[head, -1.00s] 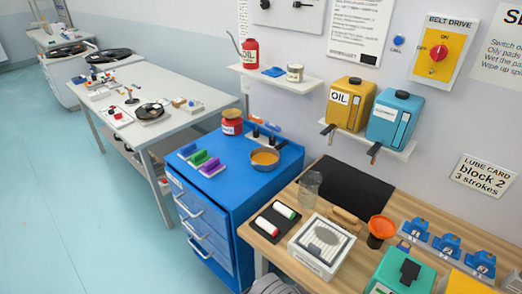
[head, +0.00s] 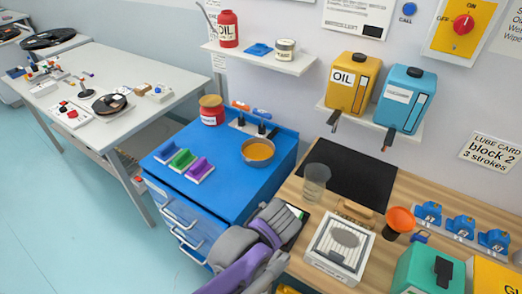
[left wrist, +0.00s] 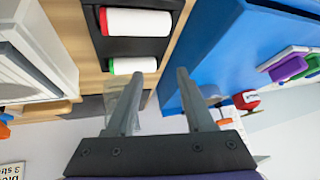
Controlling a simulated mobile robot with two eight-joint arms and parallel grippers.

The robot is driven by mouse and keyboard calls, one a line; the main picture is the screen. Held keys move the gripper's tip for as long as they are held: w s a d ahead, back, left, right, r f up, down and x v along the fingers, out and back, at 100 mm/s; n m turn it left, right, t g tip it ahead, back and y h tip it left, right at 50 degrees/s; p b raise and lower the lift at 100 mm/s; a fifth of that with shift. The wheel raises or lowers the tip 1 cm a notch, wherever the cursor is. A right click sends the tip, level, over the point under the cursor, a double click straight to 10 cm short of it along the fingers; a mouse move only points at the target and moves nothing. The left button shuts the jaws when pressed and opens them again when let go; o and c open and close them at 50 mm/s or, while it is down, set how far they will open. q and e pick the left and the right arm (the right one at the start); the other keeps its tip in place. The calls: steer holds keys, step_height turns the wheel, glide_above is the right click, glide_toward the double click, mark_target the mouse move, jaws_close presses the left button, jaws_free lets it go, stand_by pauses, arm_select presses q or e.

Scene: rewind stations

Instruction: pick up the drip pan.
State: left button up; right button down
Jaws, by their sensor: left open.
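My right gripper is not in view.
A red jar (head: 211,109) and purple, green and blue blocks (head: 182,160) stand on the cabinet near the pan. A clear beaker (head: 316,180) and a white box (head: 338,248) stand on the wooden bench. The cabinet's front middle is clear.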

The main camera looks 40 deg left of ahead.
mark_target(271, 143)
arm_select(q)
steer(key=w+a+n+t+y, duration=0.1)
steer(key=w+a+n+y, duration=0.1)
steer(key=w+a, duration=0.2)
steer(key=w+a+n+y, duration=0.2)
steer(key=w+a, duration=0.2)
steer(key=w, duration=0.5)
steer(key=w+a+r+n+t+y, duration=0.1)
steer(key=w+a+n+y, duration=0.1)
steer(key=w+a, duration=0.3)
steer(key=shift+w+a+t, duration=0.1)
steer(key=shift+w+t, duration=0.2)
steer(key=shift+w, duration=0.55)
steer(key=x, duration=0.5)
steer(key=shift+s+a+f, duration=0.1)
steer(key=shift+a, duration=0.4)
steer(key=shift+s, duration=0.1)
jaws_close()
